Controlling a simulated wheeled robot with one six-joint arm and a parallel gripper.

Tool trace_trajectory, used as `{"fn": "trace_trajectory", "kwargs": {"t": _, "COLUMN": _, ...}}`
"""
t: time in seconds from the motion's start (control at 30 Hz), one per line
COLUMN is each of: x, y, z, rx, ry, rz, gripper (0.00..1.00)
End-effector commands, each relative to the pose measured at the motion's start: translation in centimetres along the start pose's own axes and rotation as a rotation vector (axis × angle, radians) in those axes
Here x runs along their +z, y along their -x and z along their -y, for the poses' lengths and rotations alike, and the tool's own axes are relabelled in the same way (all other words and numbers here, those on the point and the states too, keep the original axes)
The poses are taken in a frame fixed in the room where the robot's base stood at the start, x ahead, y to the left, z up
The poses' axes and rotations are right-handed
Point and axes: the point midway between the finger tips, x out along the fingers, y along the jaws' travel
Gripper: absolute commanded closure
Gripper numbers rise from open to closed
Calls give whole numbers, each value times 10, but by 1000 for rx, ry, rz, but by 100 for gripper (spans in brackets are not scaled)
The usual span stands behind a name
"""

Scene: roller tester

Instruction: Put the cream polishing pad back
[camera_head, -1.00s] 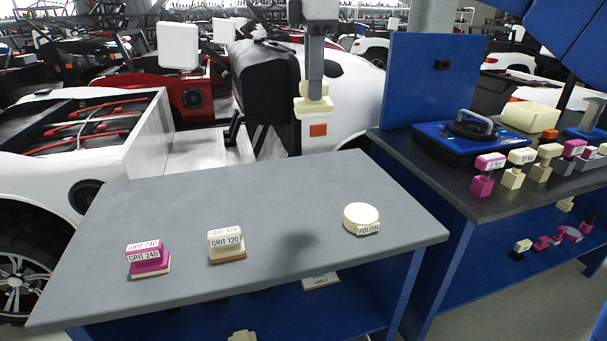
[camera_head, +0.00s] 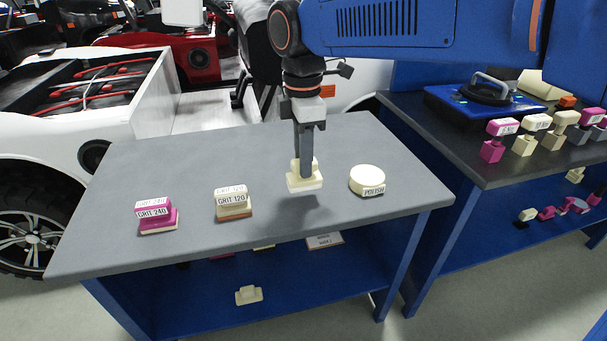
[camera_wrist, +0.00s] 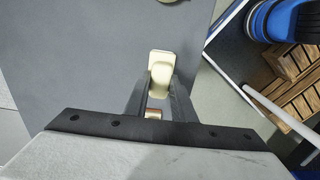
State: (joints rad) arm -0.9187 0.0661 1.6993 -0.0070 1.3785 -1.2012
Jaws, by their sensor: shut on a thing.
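My gripper (camera_head: 306,172) points down over the grey table and is shut on a cream block (camera_head: 296,184) with a paler base. The block also shows between the fingers in the wrist view (camera_wrist: 161,66). No label on it can be read. Its shadow lies apart from it on the tabletop, so it seems held a little above. In the wrist view only a sliver of a round cream thing shows at the top edge.
On the grey table (camera_head: 130,255) stand a magenta GRIT 240 block (camera_head: 157,215) and a cream GRIT 120 block (camera_head: 233,203), left of my gripper. A cream piece (camera_head: 248,295) lies on the blue lower shelf. A second bench (camera_head: 440,140) at right holds a blue device and several blocks.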

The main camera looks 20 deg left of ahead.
Motion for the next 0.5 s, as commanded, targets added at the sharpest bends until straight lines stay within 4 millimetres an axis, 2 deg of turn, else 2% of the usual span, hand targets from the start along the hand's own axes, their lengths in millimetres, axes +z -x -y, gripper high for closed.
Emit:
{"fn": "trace_trajectory", "kwargs": {"t": 0.17, "x": 0, "y": -12, "z": 1, "rx": -2, "ry": 0, "rz": 1, "gripper": 100}}
{"fn": "trace_trajectory", "kwargs": {"t": 0.33, "x": 0, "y": -34, "z": 0, "rx": -1, "ry": 0, "rz": 1, "gripper": 100}}
{"fn": "trace_trajectory", "kwargs": {"t": 0.5, "x": 0, "y": -39, "z": 0, "rx": 0, "ry": 0, "rz": 0, "gripper": 100}}
